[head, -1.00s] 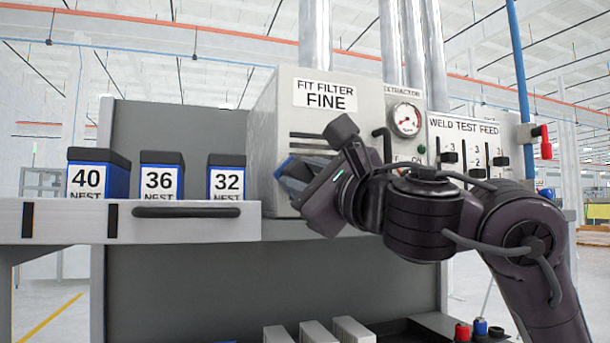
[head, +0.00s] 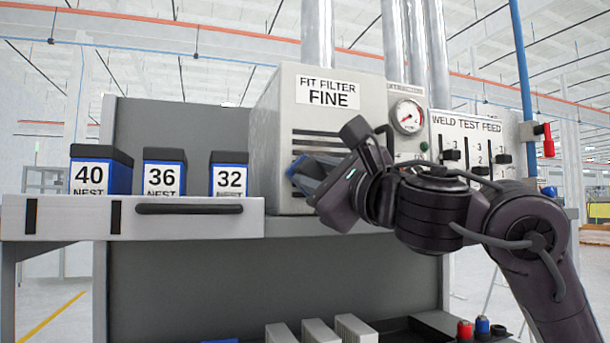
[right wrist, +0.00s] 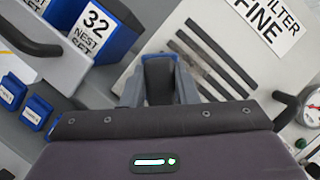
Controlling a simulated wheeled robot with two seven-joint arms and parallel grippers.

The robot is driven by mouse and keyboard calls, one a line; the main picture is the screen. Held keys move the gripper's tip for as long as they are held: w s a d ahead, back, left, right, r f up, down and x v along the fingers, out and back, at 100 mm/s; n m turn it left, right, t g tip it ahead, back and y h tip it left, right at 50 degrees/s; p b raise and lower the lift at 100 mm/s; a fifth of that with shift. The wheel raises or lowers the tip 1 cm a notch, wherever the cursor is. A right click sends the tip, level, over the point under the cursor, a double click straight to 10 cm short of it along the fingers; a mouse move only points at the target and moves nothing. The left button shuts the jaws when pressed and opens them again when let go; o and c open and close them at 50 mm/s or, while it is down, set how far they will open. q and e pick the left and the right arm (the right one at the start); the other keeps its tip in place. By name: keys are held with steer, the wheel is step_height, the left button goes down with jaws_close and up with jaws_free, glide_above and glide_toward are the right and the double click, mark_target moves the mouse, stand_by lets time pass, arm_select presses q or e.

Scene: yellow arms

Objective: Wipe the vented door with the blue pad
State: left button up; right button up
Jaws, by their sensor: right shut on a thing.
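The vented door (head: 345,122) is the pale grey cabinet front with dark slots, labelled FIT FILTER FINE. It also shows in the right wrist view (right wrist: 212,28), with its slots running diagonally. My right gripper (head: 308,176) is at the door's lower left, in front of the slots. It is shut on the blue pad (head: 297,166), of which only a blue edge shows in the head view. In the right wrist view a dark block with blue edges sits between the fingers (right wrist: 160,88). Whether the pad touches the door I cannot tell. My left gripper is not in view.
A pale drawer (head: 80,218) with a dark handle sticks out at the left. Blue boxes marked 40 (head: 100,172), 36 (head: 164,174) and 32 (head: 229,176) stand behind its front. A gauge (head: 408,117) and a WELD TEST FEED panel (head: 468,140) are right of the door.

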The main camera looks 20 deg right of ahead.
steer(key=shift+d, duration=2.75)
steer(key=a+p, duration=0.1)
steer(key=a+r+p, duration=0.2)
steer(key=a, duration=0.1)
steer(key=shift+w, duration=0.1)
steer(key=shift+a+r+p, duration=0.1)
steer(key=shift+a+p, duration=0.2)
steer(key=shift+a, duration=1.45)
steer(key=shift+a+r+p, duration=0.1)
steer(key=shift+r+p, duration=0.15)
steer(key=shift+p, duration=0.1)
steer(key=shift+r+p, duration=0.65)
steer(key=shift+r, duration=0.1)
steer(key=shift+d+f+b, duration=0.1)
steer(key=shift+d+b, duration=0.2)
steer(key=shift+d, duration=1.8)
steer(key=shift+d+b, duration=0.35)
steer(key=shift+d, duration=1.5)
